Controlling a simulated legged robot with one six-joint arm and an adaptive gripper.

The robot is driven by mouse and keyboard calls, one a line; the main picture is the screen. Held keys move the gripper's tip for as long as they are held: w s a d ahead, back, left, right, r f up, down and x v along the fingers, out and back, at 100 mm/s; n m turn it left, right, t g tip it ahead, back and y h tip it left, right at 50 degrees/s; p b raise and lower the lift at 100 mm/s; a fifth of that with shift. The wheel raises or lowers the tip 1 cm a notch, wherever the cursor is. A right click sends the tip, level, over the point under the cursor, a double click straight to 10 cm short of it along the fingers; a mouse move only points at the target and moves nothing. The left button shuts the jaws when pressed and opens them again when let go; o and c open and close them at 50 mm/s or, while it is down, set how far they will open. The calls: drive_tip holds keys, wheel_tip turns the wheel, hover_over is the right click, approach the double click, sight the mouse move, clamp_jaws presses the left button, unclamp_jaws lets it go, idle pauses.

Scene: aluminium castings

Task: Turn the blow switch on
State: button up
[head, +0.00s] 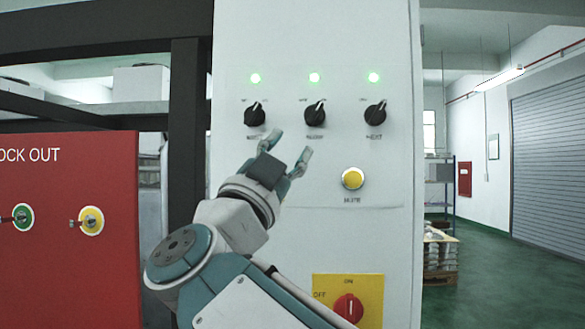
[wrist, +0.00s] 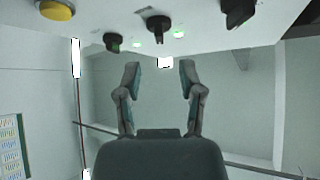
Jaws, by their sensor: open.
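Three black rotary knobs sit in a row on the white panel: left (head: 254,114), middle (head: 315,114) and right (head: 375,114). Small labels lie above and below them, too blurred to read surely, so I cannot tell which is blow. Each light pointer tilts up and right, and a green lamp glows above each. My gripper (head: 288,150) is open and empty, below and between the left and middle knobs, apparently clear of the panel. The wrist view shows its open fingers (wrist: 160,68), with the middle knob (wrist: 158,25) roughly in line between them.
A yellow button (head: 352,178) sits below the knobs on the right. A red rotary switch (head: 348,307) on a yellow plate is lower down. A red lockout board (head: 65,235) stands at left beside a dark frame (head: 188,150). Open floor lies at right, before a shutter.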

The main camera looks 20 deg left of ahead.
drive_tip(key=shift+v, duration=2.2)
